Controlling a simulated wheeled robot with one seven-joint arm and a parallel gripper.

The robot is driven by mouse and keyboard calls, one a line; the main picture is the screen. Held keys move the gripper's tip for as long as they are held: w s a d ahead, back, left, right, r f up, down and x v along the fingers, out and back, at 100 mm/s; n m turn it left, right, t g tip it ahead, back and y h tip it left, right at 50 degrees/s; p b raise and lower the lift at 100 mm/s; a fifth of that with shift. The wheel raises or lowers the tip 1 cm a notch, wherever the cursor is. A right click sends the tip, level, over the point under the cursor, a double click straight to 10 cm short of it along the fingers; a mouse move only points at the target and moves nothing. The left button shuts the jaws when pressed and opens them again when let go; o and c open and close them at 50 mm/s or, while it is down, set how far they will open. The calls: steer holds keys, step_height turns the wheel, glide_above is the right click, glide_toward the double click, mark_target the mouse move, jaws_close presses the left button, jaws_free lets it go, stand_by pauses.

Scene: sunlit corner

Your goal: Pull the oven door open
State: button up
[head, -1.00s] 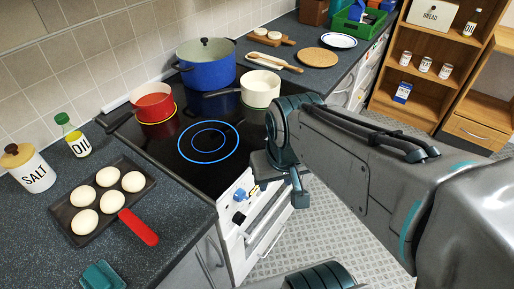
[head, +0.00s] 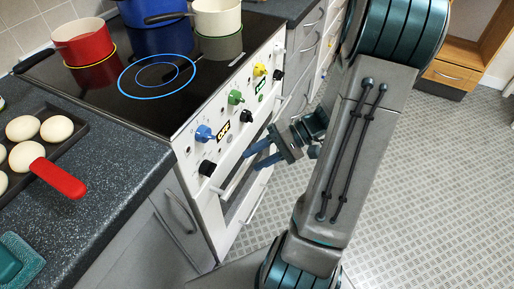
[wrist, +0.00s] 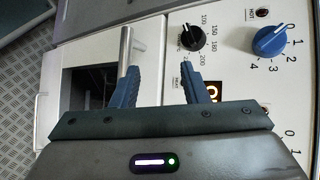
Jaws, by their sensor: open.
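The oven (head: 205,232) has a white front with a dark-windowed door below the knob panel. The door looks shut. Its bar handle (head: 225,187) runs along the top of the door, partly hidden by my gripper. My gripper (head: 250,158) is open and empty in front of the oven front, near the handle. In the wrist view, the silver handle (wrist: 124,50) lies close to the left finger's tip, and the dark door window (wrist: 92,82) is beyond it. My gripper (wrist: 160,72) has its fingers spread. I cannot tell whether they touch the handle.
Black, blue, green and yellow knobs, such as the blue knob (head: 204,133), stick out just above the handle. The patterned floor (head: 410,190) at right is clear.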

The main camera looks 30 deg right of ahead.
steer(key=w+d+f+m+t+b, duration=0.2)
steer(key=d+f+m+t+b, duration=0.55)
steer(key=d+f+t, duration=0.7)
steer(key=shift+n, duration=0.65)
steer(key=b+x, duration=0.1)
steer(key=x, duration=0.3)
steer(key=b+x, duration=0.1)
steer(key=x, duration=0.4)
steer(key=b+x, duration=0.2)
steer(key=x, duration=0.3)
steer(key=shift+w+d+r, duration=0.1)
steer(key=shift+d+r, duration=0.15)
steer(key=shift+d, duration=0.05)
jaws_close()
